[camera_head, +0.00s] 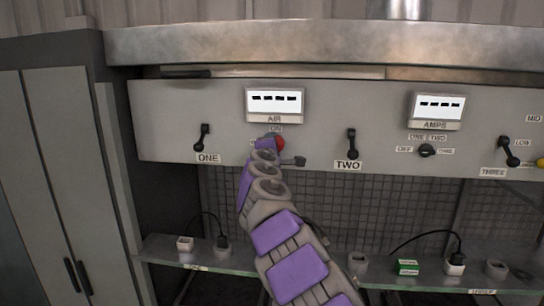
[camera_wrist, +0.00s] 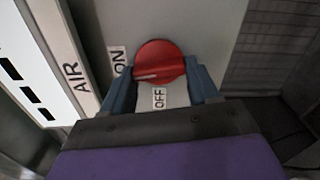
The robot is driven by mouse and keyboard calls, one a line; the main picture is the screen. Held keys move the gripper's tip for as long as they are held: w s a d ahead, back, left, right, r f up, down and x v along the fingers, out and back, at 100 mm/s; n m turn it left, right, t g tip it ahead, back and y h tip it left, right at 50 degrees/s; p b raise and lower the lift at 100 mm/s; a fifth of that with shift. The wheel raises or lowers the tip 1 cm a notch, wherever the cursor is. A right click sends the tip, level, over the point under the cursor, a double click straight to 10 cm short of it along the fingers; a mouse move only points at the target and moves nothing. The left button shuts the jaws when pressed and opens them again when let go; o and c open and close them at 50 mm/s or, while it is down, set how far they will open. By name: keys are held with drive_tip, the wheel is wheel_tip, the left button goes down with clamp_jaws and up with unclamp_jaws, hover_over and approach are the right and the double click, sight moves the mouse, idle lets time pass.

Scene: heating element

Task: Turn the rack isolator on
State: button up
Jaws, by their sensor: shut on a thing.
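The isolator is a round red knob (camera_wrist: 160,60) on the grey panel, centred in the wrist view. A pale mark shows on its lower left part. The ON label (camera_wrist: 118,60) lies to its left and the OFF label (camera_wrist: 159,98) below it. My gripper (camera_wrist: 163,84) has one blue-grey finger on each side of the knob and is shut on it. In the head view, the red knob (camera_head: 280,143) sits below the AIR display, partly hidden behind my gripper (camera_head: 268,142).
The AIR display (camera_head: 275,102) is just above the knob. Black handles ONE (camera_head: 203,138), TWO (camera_head: 351,144) and THREE (camera_head: 508,152) stick out of the panel, with an AMPS selector (camera_head: 426,150) at right. A shelf (camera_head: 225,262) with plugs and sockets runs below.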

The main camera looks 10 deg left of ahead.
drive_tip(key=shift+f+m+b, duration=0.25)
drive_tip(key=shift+m+b, duration=0.4)
drive_tip(key=shift+m, duration=0.45)
drive_tip(key=o, duration=1.1)
drive_tip(key=shift+c, duration=0.2)
drive_tip(key=shift+r, duration=0.1)
drive_tip(key=shift+s+r, duration=0.1)
drive_tip(key=s+b, duration=0.1)
drive_tip(key=s, duration=1.6)
drive_tip(key=shift+a+b, duration=0.3)
drive_tip(key=shift+b, duration=0.1)
